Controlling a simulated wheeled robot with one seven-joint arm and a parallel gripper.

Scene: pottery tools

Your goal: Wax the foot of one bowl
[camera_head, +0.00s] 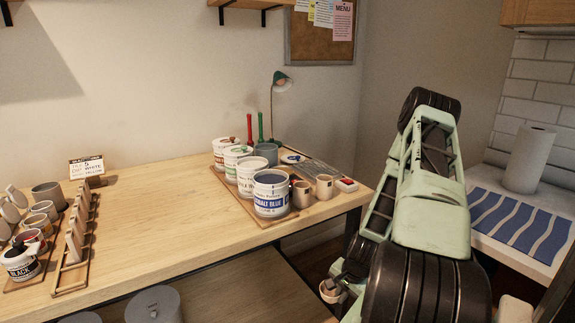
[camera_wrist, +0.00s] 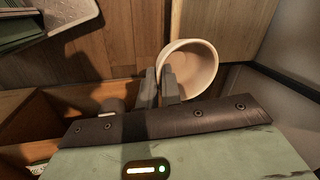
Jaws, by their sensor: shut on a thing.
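A cream bowl (camera_wrist: 195,62) is in the wrist view, its open mouth facing the camera. My gripper (camera_wrist: 160,85) is shut on the bowl's near-left wall, and the fingers hide part of the rim. In the head view my gripper (camera_head: 345,282) is low beyond the table's right end, with the bowl (camera_head: 331,292) at its tip, small and partly hidden. The bowl's foot is not visible. I cannot make out which container holds wax.
Labelled tubs, including a cobalt blue one (camera_head: 271,195), stand on a board (camera_head: 275,221) at the table's right end, beside two tan cups (camera_head: 324,187). Racks and jars fill the left side. The table's middle (camera_head: 160,225) is clear. Striped cloth (camera_head: 519,222) lies right.

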